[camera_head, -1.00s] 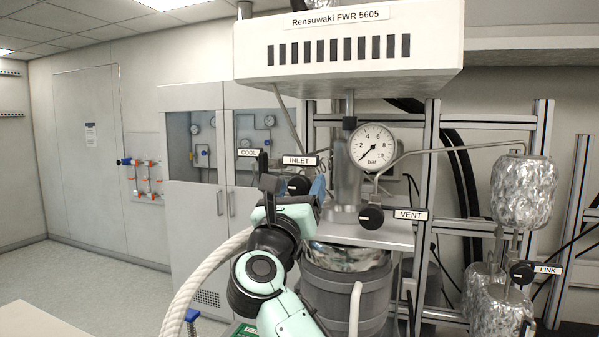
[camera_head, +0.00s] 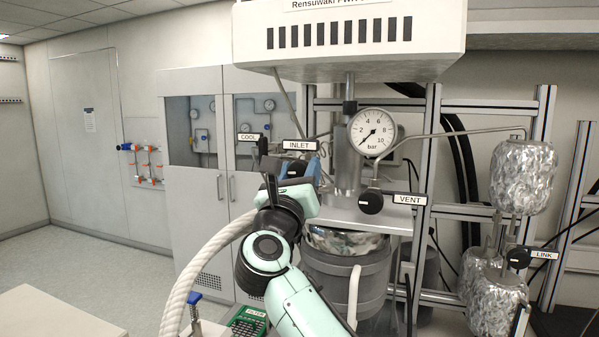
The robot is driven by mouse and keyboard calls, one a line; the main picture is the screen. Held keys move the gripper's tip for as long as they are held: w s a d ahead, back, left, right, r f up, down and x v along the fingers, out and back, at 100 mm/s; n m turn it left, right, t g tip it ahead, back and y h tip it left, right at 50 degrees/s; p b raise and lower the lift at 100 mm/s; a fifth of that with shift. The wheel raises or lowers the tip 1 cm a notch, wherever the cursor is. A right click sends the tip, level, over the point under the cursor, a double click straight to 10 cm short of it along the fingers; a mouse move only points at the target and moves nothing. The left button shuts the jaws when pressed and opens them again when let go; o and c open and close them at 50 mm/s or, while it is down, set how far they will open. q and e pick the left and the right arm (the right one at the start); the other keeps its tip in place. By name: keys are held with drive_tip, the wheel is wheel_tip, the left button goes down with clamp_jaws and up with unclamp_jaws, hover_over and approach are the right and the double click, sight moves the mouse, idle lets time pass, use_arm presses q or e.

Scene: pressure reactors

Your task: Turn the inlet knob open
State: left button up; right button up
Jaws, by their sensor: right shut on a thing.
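The inlet knob (camera_head: 297,168) is a dark round knob below the INLET label (camera_head: 300,145), left of the pressure gauge. The gauge (camera_head: 373,131) needle points to the low end of the scale. My left gripper is not in view.
The COOL label (camera_head: 248,137) is close to the left finger. The vent knob (camera_head: 371,201) is to the right, under the gauge. The link knob (camera_head: 519,258) is farther right. A pale hose (camera_head: 200,270) curves left of my arm.

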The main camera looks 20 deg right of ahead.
drive_tip(key=n+y, duration=0.1)
drive_tip(key=n, duration=0.2)
drive_tip(key=shift+r+t+y, duration=0.1)
drive_tip(key=shift+t+y, duration=0.2)
drive_tip(key=shift+y, duration=0.1)
drive_tip(key=n+y+p, duration=0.1)
drive_tip(key=n, duration=0.1)
drive_tip(key=shift+n, duration=0.3)
drive_tip(key=n+y+p, duration=0.2)
drive_tip(key=n, duration=0.2)
drive_tip(key=shift+r+n, duration=0.15)
drive_tip(key=shift+n, duration=0.25)
drive_tip(key=n+y+p, duration=0.1)
drive_tip(key=n, duration=0.2)
drive_tip(key=shift+g+y, duration=0.3)
drive_tip(key=shift+g, duration=0.1)
drive_tip(key=n, duration=0.2)
drive_tip(key=n+g, duration=0.1)
drive_tip(key=shift+f+n+y, duration=0.25)
drive_tip(key=shift+n+y, duration=0.05)
drive_tip(key=shift+n, duration=0.1)
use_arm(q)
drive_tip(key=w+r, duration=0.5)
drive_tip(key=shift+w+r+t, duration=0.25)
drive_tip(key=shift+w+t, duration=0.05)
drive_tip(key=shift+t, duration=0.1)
use_arm(e)
drive_tip(key=shift+n+g, duration=0.7)
drive_tip(key=shift+n, duration=0.8)
